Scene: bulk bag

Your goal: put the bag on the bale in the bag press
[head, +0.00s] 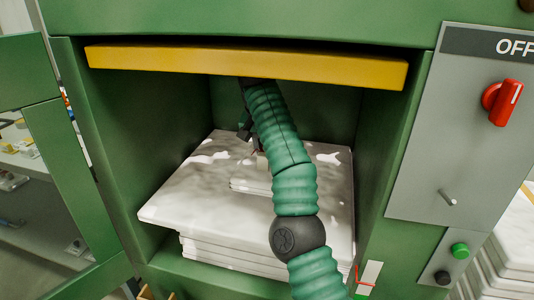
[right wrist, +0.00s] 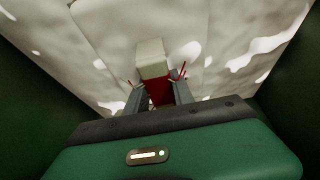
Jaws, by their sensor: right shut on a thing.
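The bale (head: 200,195), a stack of flat white slabs, lies inside the green bag press (head: 110,170). A smaller flat white bag (head: 247,185) lies on its top, partly behind my right arm; its outline also shows in the right wrist view (right wrist: 110,30). My right arm reaches in under the yellow bar. In the right wrist view my right gripper (right wrist: 158,88) is shut on a red and cream piece (right wrist: 152,60) at the bag. Whether this piece is part of the bag is hard to tell. My left gripper is not in view.
A yellow bar (head: 250,66) crosses the top of the press opening. Green walls stand close on both sides. A grey panel (head: 440,130) with a red switch (head: 502,102) at OFF is on the right. An open green door (head: 75,200) is at the left.

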